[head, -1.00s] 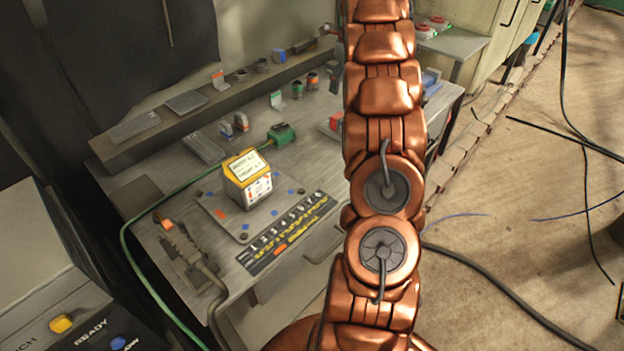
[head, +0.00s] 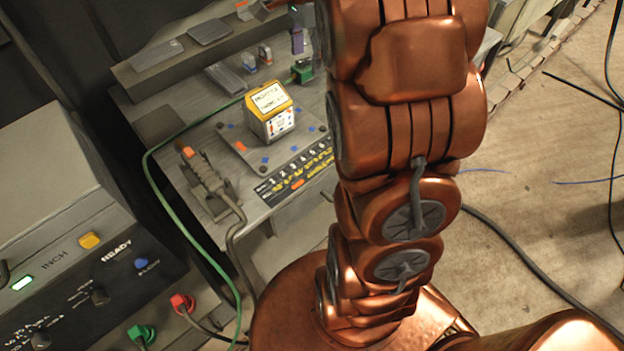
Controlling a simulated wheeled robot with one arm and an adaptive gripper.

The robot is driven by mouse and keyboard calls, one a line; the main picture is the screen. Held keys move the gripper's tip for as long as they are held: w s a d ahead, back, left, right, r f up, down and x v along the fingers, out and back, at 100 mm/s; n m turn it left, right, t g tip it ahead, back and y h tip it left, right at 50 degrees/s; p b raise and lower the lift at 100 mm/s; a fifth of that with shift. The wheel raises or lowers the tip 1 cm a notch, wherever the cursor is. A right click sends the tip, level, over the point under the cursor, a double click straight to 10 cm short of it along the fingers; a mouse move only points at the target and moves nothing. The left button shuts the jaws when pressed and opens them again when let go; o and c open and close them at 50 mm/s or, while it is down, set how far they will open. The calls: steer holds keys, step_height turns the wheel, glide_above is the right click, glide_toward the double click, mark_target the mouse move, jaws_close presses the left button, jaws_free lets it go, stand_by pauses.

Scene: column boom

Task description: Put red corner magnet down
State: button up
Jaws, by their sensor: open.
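I cannot make out a red corner magnet for certain in the head view. Small upright pieces (head: 265,55) stand on the grey bench (head: 150,100) behind the yellow-topped box, and one has an orange-red top. An orange-topped piece (head: 242,10) is cut by the top edge on the back shelf. My gripper is not in view. My copper arm rises across the middle and leaves the picture at the top, hiding the right part of the bench.
A yellow-topped box (head: 270,112) stands on a plate with coloured dots. A numbered strip (head: 300,170) lies in front. A clamp-like tool (head: 205,175) and a green cable (head: 150,170) are at left. A control box (head: 70,240) fills the lower left. A purple piece (head: 297,40) stands near my arm.

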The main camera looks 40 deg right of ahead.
steer(key=s+a+f+n, duration=0.4)
steer(key=s+a+n, duration=0.5)
steer(key=s, duration=0.3)
steer(key=s+a+f+n+g, duration=0.1)
steer(key=s+a+f+n, duration=0.3)
steer(key=s+a+n, duration=0.5)
steer(key=s+n, duration=0.1)
steer(key=s, duration=0.3)
steer(key=shift+g, duration=0.3)
steer(key=shift+s, duration=0.1)
steer(key=shift+c, duration=0.3)
